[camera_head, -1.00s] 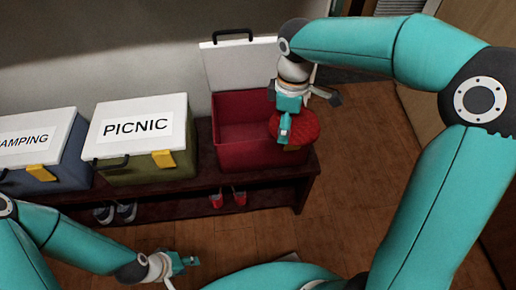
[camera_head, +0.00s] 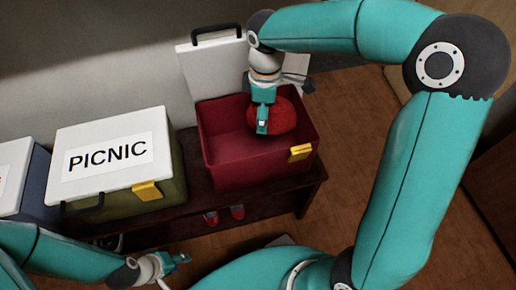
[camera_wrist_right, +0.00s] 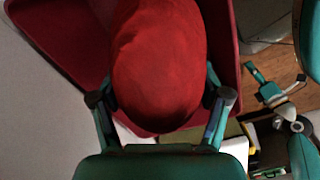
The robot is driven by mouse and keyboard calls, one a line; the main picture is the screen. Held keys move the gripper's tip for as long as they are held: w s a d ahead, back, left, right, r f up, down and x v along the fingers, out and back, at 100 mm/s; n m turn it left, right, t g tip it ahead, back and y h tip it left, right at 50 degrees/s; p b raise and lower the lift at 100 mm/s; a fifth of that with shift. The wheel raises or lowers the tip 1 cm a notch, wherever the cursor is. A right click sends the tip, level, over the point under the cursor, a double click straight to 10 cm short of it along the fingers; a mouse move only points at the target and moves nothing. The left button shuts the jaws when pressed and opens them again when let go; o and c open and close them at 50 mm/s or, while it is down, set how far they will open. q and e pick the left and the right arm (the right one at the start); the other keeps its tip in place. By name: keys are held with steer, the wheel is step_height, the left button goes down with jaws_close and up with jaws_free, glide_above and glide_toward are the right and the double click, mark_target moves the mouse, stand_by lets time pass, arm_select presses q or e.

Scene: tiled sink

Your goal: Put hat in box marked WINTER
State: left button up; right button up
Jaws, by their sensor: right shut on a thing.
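A red knitted hat (camera_head: 283,116) is held inside the mouth of an open dark red box (camera_head: 245,172). The box's white lid (camera_head: 212,66) stands up behind it; no word on this box shows. My right gripper (camera_head: 270,120) is shut on the hat. In the right wrist view the hat (camera_wrist_right: 160,60) fills the space between the fingers, with the red box wall (camera_wrist_right: 75,50) behind it. Whether the hat touches the box floor cannot be told. My left gripper (camera_head: 172,268) is low at the front, away from the boxes, fingers apart and empty.
A green box with a white lid marked PICNIC (camera_head: 110,158) stands closed to the left, with a blue box (camera_head: 38,185) beyond it. All sit on a dark bench (camera_head: 285,196). Red shoes (camera_head: 224,214) are below. Wooden floor lies open to the right.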

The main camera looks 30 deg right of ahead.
steer(key=b, duration=0.4)
glide_toward(262, 151)
steer(key=shift+s+a+f, duration=0.4)
steer(key=shift+s+f, duration=0.1)
steer(key=shift+s, duration=0.3)
steer(key=shift+f+b, duration=0.8)
steer(key=shift+f, duration=1.95)
steer(key=shift+f, duration=0.1)
steer(key=o, duration=1.2)
steer(key=shift+c, duration=0.2)
step_height(262, 151, up, 12)
steer(key=p, duration=0.4)
